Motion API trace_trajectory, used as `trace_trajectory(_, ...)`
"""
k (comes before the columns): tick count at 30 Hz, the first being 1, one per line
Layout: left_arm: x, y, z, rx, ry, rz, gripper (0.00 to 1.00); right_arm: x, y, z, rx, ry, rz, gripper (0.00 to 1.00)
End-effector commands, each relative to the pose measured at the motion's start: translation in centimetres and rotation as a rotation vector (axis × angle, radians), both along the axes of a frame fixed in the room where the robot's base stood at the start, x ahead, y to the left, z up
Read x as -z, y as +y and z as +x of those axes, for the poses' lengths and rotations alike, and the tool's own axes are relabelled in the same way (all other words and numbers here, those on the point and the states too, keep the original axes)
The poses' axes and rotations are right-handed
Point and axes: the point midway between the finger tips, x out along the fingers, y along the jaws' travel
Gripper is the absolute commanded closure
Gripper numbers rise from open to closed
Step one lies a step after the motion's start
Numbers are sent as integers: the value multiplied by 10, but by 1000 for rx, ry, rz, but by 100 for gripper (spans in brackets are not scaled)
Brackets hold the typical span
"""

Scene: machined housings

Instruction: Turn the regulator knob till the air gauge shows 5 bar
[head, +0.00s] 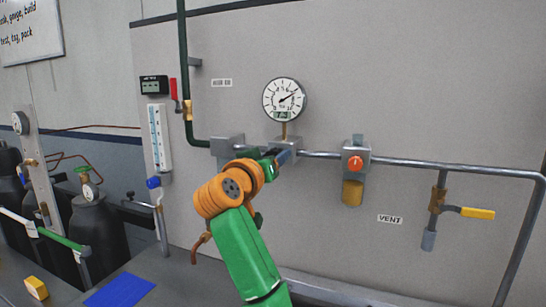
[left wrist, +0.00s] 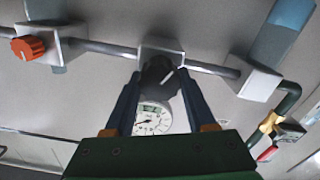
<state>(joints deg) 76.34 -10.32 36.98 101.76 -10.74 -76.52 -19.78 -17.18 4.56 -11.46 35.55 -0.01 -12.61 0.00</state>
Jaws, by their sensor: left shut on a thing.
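The round white air gauge (head: 284,99) stands above the regulator body (head: 283,141) on the wall pipe. Its needle points to the upper right; the numbers are too small to read surely. It also shows upside down in the left wrist view (left wrist: 152,121). My left gripper (head: 279,158) reaches up to the regulator. In the left wrist view its two blue fingers are shut on the dark regulator knob (left wrist: 157,72), one finger on each side. In the head view the gripper hides most of the knob. My right gripper is not in view.
Right of the regulator is a box with an orange-red knob (head: 355,163) and an amber bowl (head: 352,193). A yellow-handled valve (head: 477,212) is near the VENT label (head: 390,219). A red lever (head: 174,88) and white tube panel (head: 159,137) are at left. The pipe runs along the wall.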

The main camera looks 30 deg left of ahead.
Motion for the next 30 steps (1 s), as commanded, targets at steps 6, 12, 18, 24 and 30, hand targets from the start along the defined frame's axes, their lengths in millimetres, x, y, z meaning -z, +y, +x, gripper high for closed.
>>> trace_trajectory(6,-1,1,0,-1,-50,-199,100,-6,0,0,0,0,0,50)
trace_trajectory(12,-1,1,0,1,-93,-384,100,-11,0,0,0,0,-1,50)
trace_trajectory(18,-1,2,-1,1,-139,-566,100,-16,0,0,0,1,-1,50)
trace_trajectory(24,-1,2,-1,0,-177,-729,100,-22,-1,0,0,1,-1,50)
trace_trajectory(30,0,3,-1,1,-209,-856,100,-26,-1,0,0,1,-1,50)
